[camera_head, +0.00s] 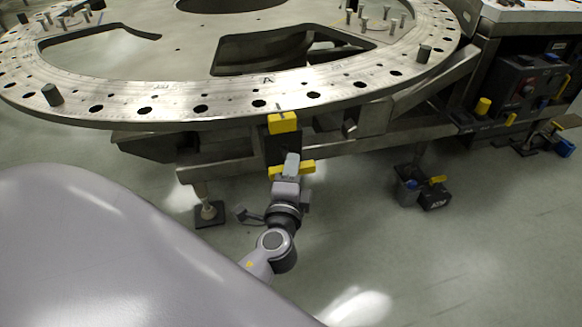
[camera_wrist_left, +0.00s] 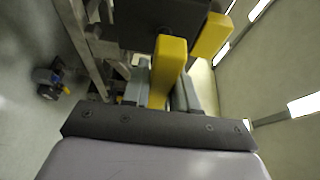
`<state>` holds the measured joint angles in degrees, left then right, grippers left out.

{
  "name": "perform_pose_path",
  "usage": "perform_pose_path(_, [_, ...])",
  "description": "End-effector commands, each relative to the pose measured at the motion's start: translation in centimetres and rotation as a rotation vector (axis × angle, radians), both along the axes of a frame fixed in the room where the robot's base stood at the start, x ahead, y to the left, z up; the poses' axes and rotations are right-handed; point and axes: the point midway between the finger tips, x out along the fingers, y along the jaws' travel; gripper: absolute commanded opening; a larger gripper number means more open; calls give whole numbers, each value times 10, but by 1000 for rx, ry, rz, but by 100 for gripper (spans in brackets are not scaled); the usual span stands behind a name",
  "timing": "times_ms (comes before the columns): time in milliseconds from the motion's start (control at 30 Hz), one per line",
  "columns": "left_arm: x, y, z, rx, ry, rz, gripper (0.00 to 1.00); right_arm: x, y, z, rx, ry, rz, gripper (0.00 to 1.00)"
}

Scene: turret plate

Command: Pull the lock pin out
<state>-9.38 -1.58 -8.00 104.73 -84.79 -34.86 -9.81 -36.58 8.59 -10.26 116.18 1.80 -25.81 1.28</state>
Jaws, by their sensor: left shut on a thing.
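The lock pin's yellow handle (camera_head: 306,167) sticks out at the front of a black block (camera_head: 282,150) below the rim of the round metal turret plate (camera_head: 230,104). My left gripper (camera_head: 291,167) comes from below and is shut on the handle. In the left wrist view the yellow handle (camera_wrist_left: 167,62) stands between the two grey fingers. A second yellow piece (camera_head: 283,122) sits on top of the black block, and it also shows in the wrist view (camera_wrist_left: 213,36). The pin's shaft is hidden. My right gripper is not in view.
The plate rests on a grey metal frame (camera_head: 225,168) with a foot (camera_head: 208,212) on the floor. Upright pegs (camera_head: 53,94) stand on the plate. A dark equipment box (camera_head: 525,85) is at the right. The floor right of my arm is largely clear.

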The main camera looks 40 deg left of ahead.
Motion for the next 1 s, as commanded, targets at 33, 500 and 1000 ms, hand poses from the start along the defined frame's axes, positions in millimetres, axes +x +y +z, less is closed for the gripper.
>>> perform_pose_path(33, [-2,-3,-1,-1,2,-2,0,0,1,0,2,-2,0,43])
perform_pose_path(500, [-2,-4,-1,-1,3,-4,49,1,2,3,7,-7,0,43])
perform_pose_path(1000, [1,0,0,0,1,-3,49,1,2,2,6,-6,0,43])
